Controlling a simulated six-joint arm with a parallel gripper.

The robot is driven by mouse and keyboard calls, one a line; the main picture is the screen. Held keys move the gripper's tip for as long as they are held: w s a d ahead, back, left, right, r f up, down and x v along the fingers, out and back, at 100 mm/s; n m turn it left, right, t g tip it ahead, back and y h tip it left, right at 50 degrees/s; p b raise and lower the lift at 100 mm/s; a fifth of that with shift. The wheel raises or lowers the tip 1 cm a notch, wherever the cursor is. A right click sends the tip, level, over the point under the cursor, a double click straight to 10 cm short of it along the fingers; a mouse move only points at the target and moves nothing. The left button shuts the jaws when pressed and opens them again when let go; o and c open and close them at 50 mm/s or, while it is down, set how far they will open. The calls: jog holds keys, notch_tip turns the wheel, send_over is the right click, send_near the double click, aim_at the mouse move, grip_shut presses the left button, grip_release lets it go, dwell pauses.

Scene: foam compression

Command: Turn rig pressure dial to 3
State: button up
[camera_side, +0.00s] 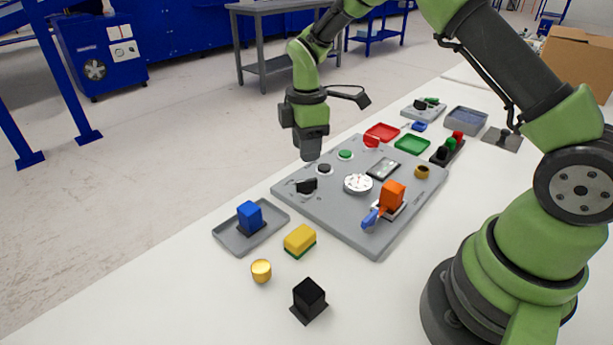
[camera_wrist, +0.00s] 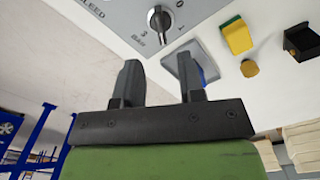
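The pressure dial is a black knob on the grey rig panel. It shows at the top of the wrist view (camera_wrist: 160,22), with the marks 0, 1 and 3 and the word BAR around it. Its elongated grip lies roughly up and down in that picture; I cannot tell exactly which mark it points to. In the side view the dark knob (camera_side: 306,186) is near the panel's left edge. My gripper (camera_side: 309,152) hangs above and behind it, apart from the panel. In the wrist view the two fingers of my gripper (camera_wrist: 159,62) are spread with nothing between them.
The rig panel (camera_side: 350,220) also carries a white gauge (camera_side: 358,184), buttons and an orange block (camera_side: 392,196) with a blue lever. A grey tray (camera_side: 280,217) holds a blue block. A yellow sponge (camera_side: 300,239), gold cylinder (camera_side: 261,271) and black block (camera_side: 309,298) stand in front.

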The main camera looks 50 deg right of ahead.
aim_at(307, 180)
notch_tip(307, 180, down, 8)
jog(key=shift+r, duration=0.1)
grip_shut()
